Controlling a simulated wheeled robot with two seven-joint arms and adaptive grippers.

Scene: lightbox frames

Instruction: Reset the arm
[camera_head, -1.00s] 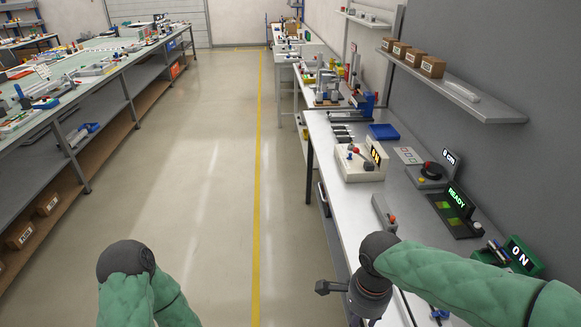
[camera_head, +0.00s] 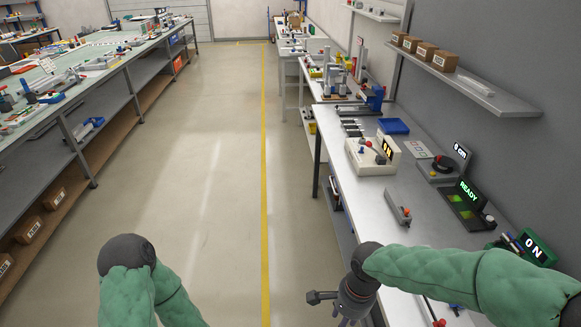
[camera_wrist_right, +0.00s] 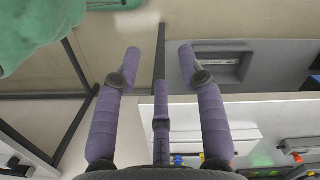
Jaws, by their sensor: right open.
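My right arm (camera_head: 470,280), in a green sleeve, reaches in from the lower right over the workbench's front edge. My right gripper (camera_wrist_right: 160,62) is open and empty in the right wrist view, its purple fingers spread apart. Below the fingers show the floor, a grey drawer front and the bench edge. In the head view only the dark wrist (camera_head: 355,290) shows, hanging down beside the bench; the fingertips are cut off. My left arm (camera_head: 140,290) is bent at the lower left, and its gripper is out of view.
The right workbench (camera_head: 375,215) carries a switch box (camera_head: 372,156), a blue tray (camera_head: 393,126), a READY panel (camera_head: 468,200) and a green ON box (camera_head: 530,247). A shelf (camera_head: 480,92) hangs above. The aisle floor (camera_head: 200,180) is clear.

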